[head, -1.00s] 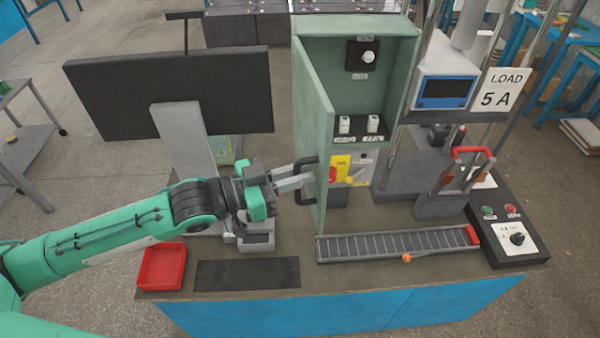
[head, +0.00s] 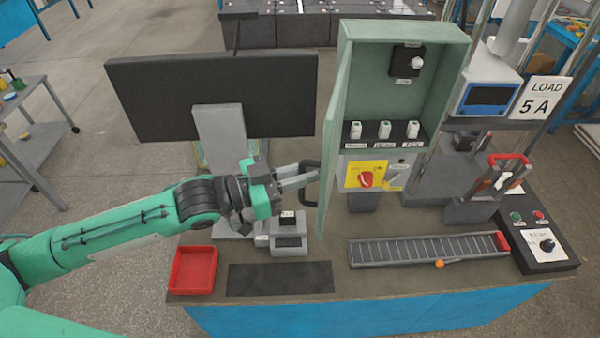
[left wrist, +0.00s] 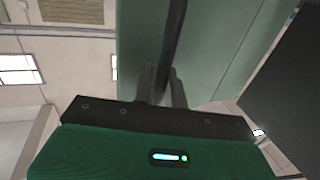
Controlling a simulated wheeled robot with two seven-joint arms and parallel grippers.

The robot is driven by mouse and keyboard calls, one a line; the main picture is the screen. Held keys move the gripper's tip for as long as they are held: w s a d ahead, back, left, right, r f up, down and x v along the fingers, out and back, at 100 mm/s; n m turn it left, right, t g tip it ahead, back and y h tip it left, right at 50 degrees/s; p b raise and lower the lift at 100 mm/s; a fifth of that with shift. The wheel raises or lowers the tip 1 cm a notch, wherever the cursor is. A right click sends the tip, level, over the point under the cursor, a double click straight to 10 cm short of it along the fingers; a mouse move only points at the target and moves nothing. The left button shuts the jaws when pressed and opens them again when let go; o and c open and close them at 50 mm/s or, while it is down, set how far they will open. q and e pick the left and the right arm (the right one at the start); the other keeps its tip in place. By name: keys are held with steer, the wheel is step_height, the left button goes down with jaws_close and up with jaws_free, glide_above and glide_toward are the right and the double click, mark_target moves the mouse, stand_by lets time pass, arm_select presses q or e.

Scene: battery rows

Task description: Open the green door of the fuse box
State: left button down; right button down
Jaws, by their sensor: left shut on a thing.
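The fuse box (head: 452,50) is a pale green cabinet at the back of the bench. Its green door (head: 336,130) stands swung open on the left side, seen almost edge-on. The black door handle (head: 307,197) is on the door's outer face. My left gripper (head: 314,177) is shut on the handle. In the left wrist view, the fingers (left wrist: 162,88) close around the dark handle bar (left wrist: 174,40) in front of the door (left wrist: 225,50). My right gripper is not in view.
A dark monitor (head: 285,95) stands left of the door, behind my left arm. A red tray (head: 193,270), a black mat (head: 280,279) and a small grey device (head: 289,243) lie in front. A slotted rack (head: 430,249) and a control box (head: 545,250) are at right.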

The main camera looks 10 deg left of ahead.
arm_select(q)
steer(key=c, duration=1.7)
jaws_free()
steer(key=shift+o, duration=0.8)
steer(key=shift+w, duration=0.15)
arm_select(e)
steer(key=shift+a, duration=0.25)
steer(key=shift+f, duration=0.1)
